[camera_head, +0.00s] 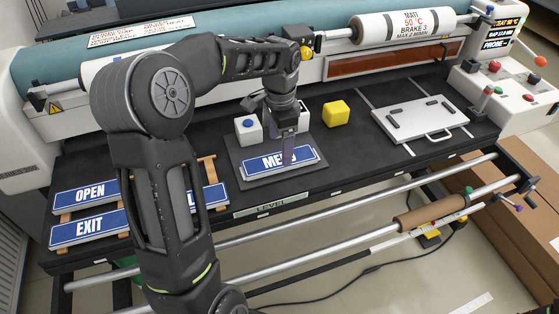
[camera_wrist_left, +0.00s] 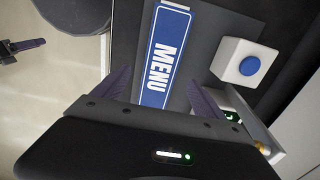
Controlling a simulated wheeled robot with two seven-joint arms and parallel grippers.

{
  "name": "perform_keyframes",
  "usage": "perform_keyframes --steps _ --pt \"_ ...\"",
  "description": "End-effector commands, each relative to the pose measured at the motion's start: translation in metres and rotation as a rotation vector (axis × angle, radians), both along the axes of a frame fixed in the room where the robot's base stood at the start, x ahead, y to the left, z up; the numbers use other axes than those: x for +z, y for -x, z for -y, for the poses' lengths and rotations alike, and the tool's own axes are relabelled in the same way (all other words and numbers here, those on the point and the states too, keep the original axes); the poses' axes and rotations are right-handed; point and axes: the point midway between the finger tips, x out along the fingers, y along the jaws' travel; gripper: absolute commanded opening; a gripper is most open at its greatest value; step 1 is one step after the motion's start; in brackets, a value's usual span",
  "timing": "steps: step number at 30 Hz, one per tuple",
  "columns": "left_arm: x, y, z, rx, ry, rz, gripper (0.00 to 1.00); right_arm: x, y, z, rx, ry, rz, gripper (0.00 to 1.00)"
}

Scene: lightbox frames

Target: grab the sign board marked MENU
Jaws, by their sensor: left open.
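The MENU sign board (camera_head: 262,166), blue with a white border and white letters, lies on a dark grey pad (camera_head: 233,148) on the black table. It also shows in the left wrist view (camera_wrist_left: 167,50), running lengthwise between the fingers. My left gripper (camera_head: 288,152) points down over the board and hides part of its lettering. In the left wrist view its two fingers (camera_wrist_left: 160,82) are apart, one on each side of the board. I cannot tell whether they touch it.
A white box with a blue button (camera_head: 248,129) stands close behind the board. A yellow cube (camera_head: 336,113) is to the right, then a white plate with a handle (camera_head: 425,118). Signs OPEN (camera_head: 88,193) and EXIT (camera_head: 90,226) lie on a wooden rack at left. Metal rails run along the front.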

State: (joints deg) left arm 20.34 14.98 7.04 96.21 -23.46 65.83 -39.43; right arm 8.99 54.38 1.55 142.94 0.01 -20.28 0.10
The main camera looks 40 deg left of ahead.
Motion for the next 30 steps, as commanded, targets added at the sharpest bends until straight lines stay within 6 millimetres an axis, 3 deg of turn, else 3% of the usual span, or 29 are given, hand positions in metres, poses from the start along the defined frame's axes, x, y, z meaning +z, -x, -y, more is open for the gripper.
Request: perform_keyframes --steps 12,30 --pt "-0.048 0.001 -0.001 -0.001 0.002 -0.001 0.82 0.011 0.001 0.001 -0.002 0.003 -0.004 0.36" --pt "-0.048 0.001 -0.001 0.000 0.000 0.000 0.81 0.010 0.002 0.001 -0.002 0.003 -0.004 0.36"
